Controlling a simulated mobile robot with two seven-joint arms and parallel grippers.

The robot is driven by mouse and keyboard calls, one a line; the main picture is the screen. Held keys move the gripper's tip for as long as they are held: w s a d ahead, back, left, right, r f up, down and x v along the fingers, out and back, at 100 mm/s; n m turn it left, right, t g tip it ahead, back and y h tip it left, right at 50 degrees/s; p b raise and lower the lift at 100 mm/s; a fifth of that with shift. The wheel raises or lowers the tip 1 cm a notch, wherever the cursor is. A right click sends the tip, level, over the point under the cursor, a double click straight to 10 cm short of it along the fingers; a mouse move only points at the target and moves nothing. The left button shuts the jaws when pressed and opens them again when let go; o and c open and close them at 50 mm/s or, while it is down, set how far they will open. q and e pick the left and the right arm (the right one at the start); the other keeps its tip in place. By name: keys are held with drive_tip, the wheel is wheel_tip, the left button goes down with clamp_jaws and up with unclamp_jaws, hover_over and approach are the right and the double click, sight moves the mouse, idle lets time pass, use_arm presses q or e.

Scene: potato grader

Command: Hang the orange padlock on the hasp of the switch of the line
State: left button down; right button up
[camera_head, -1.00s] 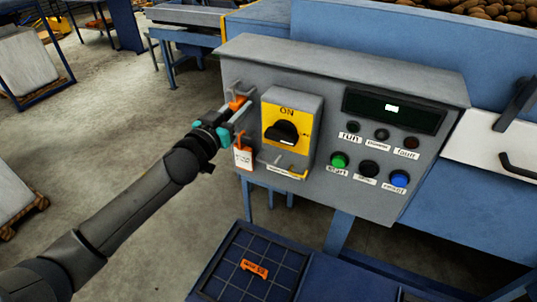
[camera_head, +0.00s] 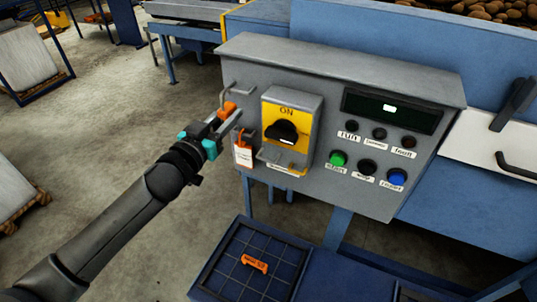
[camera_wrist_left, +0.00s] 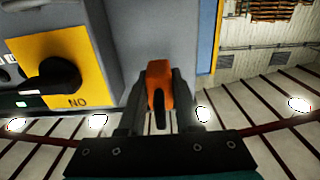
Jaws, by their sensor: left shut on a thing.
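The orange padlock (camera_head: 228,109) is held between the fingers of my left gripper (camera_head: 226,120), which is shut on it. In the left wrist view the padlock (camera_wrist_left: 160,84) sits between the two dark fingers (camera_wrist_left: 157,108). The gripper is left of the switch (camera_head: 285,125), apart from it. The switch has a yellow plate, a black knob and the word ON above the knob. A grey bracket (camera_head: 268,156), perhaps the hasp, juts out at the switch's lower edge. The padlock's shackle cannot be made out clearly. My right gripper is not in view.
A grey hook (camera_head: 236,87) sticks out at the panel's upper left. An orange and white tag (camera_head: 243,155) hangs below the gripper. Buttons and a display (camera_head: 393,110) are right of the switch. An orange piece (camera_head: 255,264) lies in the blue gridded tray (camera_head: 229,256).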

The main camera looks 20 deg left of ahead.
sight(214, 129)
use_arm(q)
drive_tip(key=shift+s+a+p, duration=0.15)
drive_tip(key=shift+s, duration=0.9)
drive_tip(key=shift+s+a+p, duration=0.1)
drive_tip(key=shift+s+p, duration=0.05)
drive_tip(key=shift+s, duration=0.85)
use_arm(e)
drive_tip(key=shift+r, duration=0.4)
